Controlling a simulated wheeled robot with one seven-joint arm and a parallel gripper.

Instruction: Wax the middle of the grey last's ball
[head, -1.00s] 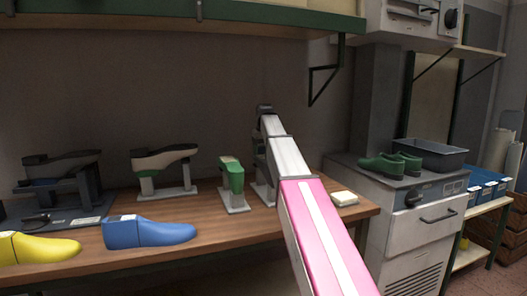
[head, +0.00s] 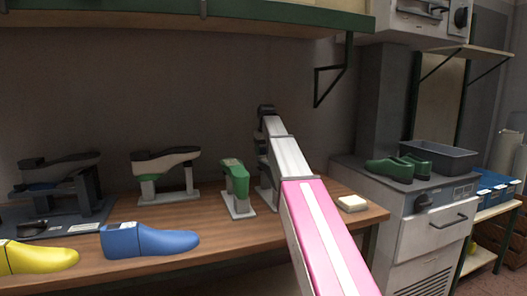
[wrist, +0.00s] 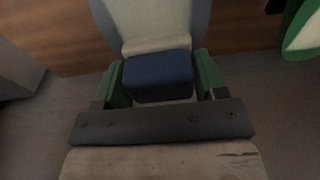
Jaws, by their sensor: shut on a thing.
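My gripper (wrist: 158,82) has green fingers, shut on a dark blue block (wrist: 158,78), likely the wax. Just beyond the block in the wrist view is a pale sole with blue-grey edges (wrist: 155,22), which looks like the grey last. The block overlaps its near part, and I cannot tell whether they touch. In the head view my arm hides most of this last, and part of its grey stand (head: 266,192) shows left of the arm. The gripper's fingers are not clear there. A green last (head: 235,178) stands just left; its edge shows at the wrist view's upper right (wrist: 303,28).
A blue last (head: 150,240) and a yellow last (head: 38,259) lie along the front edge of the wooden bench (head: 225,236). A cream block (head: 352,203) lies right of my arm.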

